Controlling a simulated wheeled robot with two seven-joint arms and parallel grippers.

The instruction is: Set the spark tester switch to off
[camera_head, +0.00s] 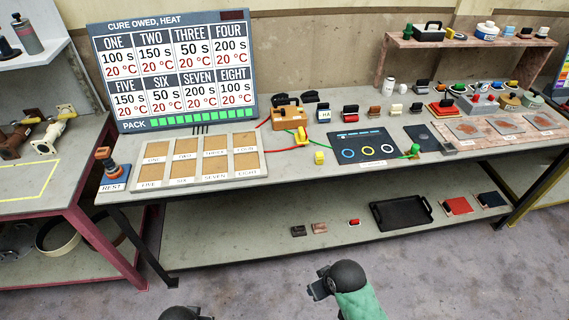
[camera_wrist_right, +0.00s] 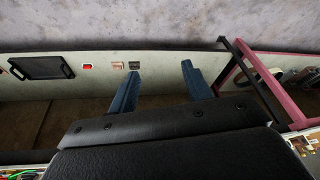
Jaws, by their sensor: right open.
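An orange-tan box (camera_head: 288,114) with a dark handle and top stands on the bench, right of the big board. It looks like the spark tester. A red and a green wire run from it, and a yellow piece (camera_head: 301,136) sits by its front. Its switch is too small to make out. My right gripper (camera_head: 318,288) is in front of the bench, low and well apart from the box. In the right wrist view its two blue fingers (camera_wrist_right: 160,82) are spread and empty. My left gripper (camera_head: 190,314) barely shows at the bottom edge; its fingers are unclear.
The bench carries a numbered cork-panel tray (camera_head: 199,163), a dark panel with coloured rings (camera_head: 366,147) and several small tools. The lower shelf holds a black tray (camera_head: 401,213) and small blocks. A REST stand (camera_head: 113,175) is at the left end. Floor in front is clear.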

